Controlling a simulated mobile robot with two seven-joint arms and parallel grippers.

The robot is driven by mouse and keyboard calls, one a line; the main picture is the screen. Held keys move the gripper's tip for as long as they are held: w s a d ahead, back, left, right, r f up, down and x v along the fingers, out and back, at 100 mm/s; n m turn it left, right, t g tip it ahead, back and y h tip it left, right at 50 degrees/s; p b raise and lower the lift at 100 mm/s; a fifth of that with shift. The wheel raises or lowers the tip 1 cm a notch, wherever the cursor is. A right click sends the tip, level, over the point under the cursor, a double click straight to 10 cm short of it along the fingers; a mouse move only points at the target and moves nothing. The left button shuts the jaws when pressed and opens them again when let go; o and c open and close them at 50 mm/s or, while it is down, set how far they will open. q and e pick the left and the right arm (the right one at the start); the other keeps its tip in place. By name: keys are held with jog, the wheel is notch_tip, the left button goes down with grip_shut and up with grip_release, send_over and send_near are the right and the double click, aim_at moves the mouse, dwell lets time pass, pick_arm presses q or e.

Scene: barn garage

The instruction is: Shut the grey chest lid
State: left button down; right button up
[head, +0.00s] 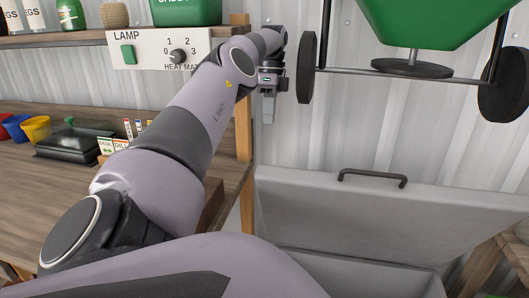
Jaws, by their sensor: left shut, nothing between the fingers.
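The grey chest lid (390,222) stands raised and tilted back, with a dark handle (372,179) near its upper edge. The grey chest (350,274) shows open below it, partly hidden at the bottom by my arm. My left gripper (268,120) is shut and empty, pointing down. It is above and left of the lid's handle in the picture, apart from the lid. My right gripper is not in view.
A wooden bench (60,190) with coloured pots (36,129) and a dark covered tray (80,143) stands at the left. A control panel (160,50) hangs above it. A green wheeled spreader (430,25) hangs above the lid.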

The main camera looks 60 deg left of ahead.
pick_arm(q)
jog(key=x, duration=0.3)
jog(key=s+d+b+x, duration=0.1)
jog(key=x, duration=0.3)
jog(key=d+x, duration=0.1)
jog(key=x, duration=0.3)
jog(key=shift+s+r, duration=0.3)
jog(key=shift+s+d+f, duration=0.15)
jog(key=shift+d+f, duration=0.05)
jog(key=shift+d, duration=0.15)
jog(key=shift+s+d, duration=0.1)
